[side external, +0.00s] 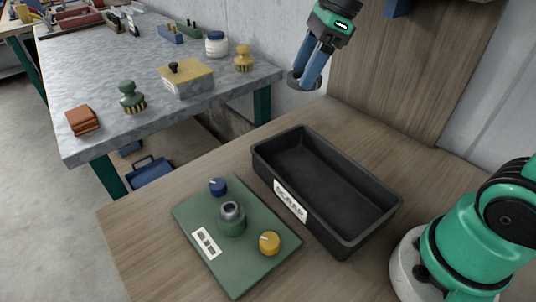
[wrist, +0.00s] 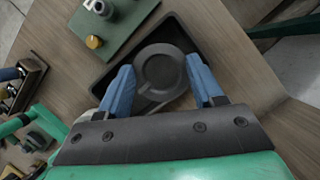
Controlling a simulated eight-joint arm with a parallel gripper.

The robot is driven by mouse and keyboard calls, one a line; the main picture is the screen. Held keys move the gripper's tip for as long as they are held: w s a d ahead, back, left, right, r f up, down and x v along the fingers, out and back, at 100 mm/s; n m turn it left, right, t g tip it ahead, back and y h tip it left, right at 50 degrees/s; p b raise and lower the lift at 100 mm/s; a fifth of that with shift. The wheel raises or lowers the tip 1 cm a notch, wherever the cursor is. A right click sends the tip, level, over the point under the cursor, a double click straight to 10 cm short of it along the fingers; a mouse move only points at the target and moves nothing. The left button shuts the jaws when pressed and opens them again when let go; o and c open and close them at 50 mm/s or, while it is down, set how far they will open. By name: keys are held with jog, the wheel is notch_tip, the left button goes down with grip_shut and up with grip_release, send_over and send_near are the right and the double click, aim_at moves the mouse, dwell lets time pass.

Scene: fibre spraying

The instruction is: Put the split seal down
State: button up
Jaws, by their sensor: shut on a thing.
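The split seal (side external: 294,84) is a dark grey ring. My gripper (side external: 308,72) is shut on it with its two blue fingers. In the side view the seal hangs in the air above and behind the far end of the black tray. In the wrist view the seal (wrist: 160,50) sits between the fingertips of my gripper (wrist: 160,74), with the dark tray below it.
The open black tray (side external: 378,212), labelled SCRAP, looks empty on the wooden bench (side external: 135,222). A green plate (side external: 238,282) beside it carries a metal fitting (side external: 231,218), a blue knob (side external: 218,187) and a yellow knob (side external: 269,243). A wooden panel (side external: 400,85) stands behind.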

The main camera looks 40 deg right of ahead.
aim_at(292, 173)
jog(key=f, duration=2)
jog(key=shift+d, duration=0.25)
jog(key=shift+f, duration=0.1)
jog(key=o, duration=1.2)
jog(key=shift+o, duration=0.2)
